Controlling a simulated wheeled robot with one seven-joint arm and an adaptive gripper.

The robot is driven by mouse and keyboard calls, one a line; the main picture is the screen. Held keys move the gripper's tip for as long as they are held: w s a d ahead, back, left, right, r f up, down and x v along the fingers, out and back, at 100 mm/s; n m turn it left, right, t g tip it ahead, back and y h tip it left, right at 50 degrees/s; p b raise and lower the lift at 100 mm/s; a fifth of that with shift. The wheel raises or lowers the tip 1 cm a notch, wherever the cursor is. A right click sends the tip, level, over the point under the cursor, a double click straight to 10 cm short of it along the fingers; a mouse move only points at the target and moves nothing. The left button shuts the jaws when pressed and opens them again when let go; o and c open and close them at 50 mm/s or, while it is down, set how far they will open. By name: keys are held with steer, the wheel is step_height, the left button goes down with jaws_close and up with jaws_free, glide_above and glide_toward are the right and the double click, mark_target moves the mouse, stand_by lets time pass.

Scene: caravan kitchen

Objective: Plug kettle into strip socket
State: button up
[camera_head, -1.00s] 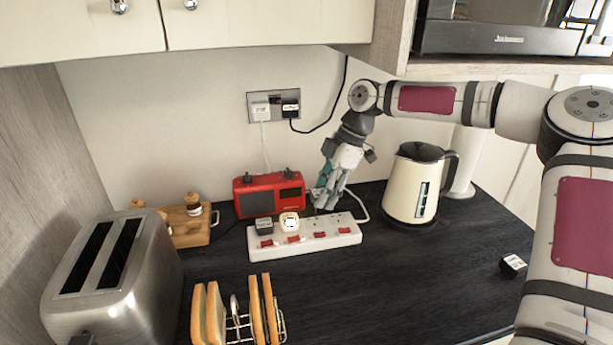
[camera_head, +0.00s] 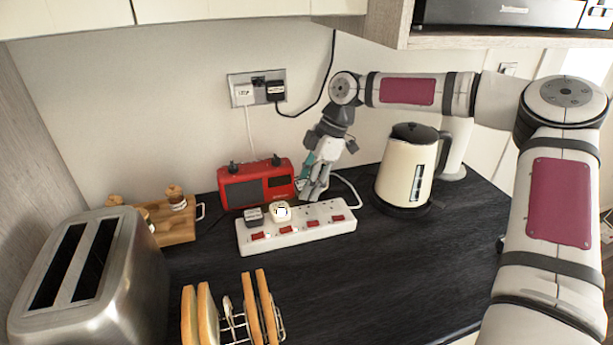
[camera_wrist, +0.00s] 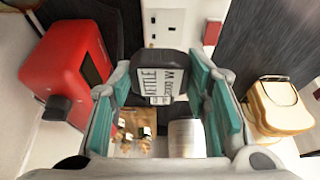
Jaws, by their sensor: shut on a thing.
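A cream kettle (camera_head: 406,172) with a dark lid stands upright on its base, right of my gripper. The white socket strip (camera_head: 297,228) lies on the worktop, with a grey plug (camera_head: 253,215) and a white plug (camera_head: 280,211) at its left end. My gripper (camera_head: 311,188) is just behind the strip's right half. In the wrist view, my gripper (camera_wrist: 165,108) is shut on a black plug labelled KETTLE (camera_wrist: 160,82). The strip (camera_wrist: 163,30) with empty socket holes shows beyond it. The plug's pins are hidden, and I cannot tell whether it touches the strip.
A red radio (camera_head: 256,185) stands close left of my gripper. A wall socket (camera_head: 257,90) holds two plugs. A steel toaster (camera_head: 90,275), toast rack (camera_head: 240,318) and wooden board (camera_head: 170,222) are to the left.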

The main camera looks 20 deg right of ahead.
steer(key=shift+f+b, duration=0.4)
steer(key=shift+f, duration=1.55)
steer(key=shift+f, duration=0.7)
stand_by(0.9)
